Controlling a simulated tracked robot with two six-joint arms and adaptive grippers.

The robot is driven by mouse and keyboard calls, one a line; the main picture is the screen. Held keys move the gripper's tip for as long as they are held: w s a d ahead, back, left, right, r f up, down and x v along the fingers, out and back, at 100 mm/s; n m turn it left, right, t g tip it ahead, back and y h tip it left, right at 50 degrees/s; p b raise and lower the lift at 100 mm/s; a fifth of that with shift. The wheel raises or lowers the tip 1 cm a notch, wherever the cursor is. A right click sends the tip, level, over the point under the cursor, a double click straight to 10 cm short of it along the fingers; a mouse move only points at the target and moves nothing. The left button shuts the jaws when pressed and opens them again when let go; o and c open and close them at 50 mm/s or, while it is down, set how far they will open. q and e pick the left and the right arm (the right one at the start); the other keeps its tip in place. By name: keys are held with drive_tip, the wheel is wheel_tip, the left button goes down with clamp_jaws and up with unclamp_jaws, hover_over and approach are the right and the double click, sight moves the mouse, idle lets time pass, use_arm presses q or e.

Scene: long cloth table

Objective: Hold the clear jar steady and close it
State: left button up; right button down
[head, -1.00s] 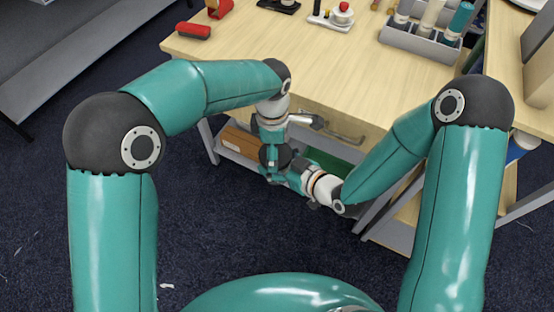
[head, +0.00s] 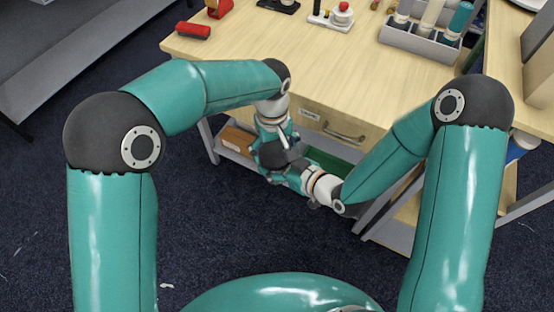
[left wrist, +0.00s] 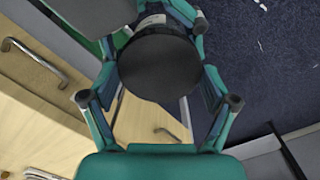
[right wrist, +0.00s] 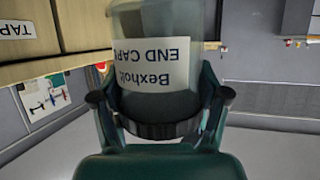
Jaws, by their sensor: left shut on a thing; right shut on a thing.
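The clear jar (right wrist: 150,24) stands large in the right wrist view, with a white "END CAPS" label that reads upside down there. A dark lid (right wrist: 160,124) touches the jar's end. The left wrist view shows the round black lid (left wrist: 158,68) from its flat face, between the fingers of my left gripper (left wrist: 158,88). In the head view my left gripper (head: 274,140) comes down from above. My right gripper (head: 290,172) meets it from the lower right, shut on the jar. The jar is mostly hidden there. I cannot tell whether the lid is tight.
The wooden table (head: 340,75) stands just beyond the grippers, with a drawer handle (head: 343,133) close by. Below are a brown box (head: 238,141) and a green bin (head: 328,163). A grey rack (head: 415,42), a red object (head: 193,30) and small parts are on top. Open floor lies in front.

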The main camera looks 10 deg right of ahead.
use_arm(q)
drive_tip(key=shift+f, duration=0.1)
drive_tip(key=o, duration=1.1)
drive_tip(key=shift+r, duration=2.35)
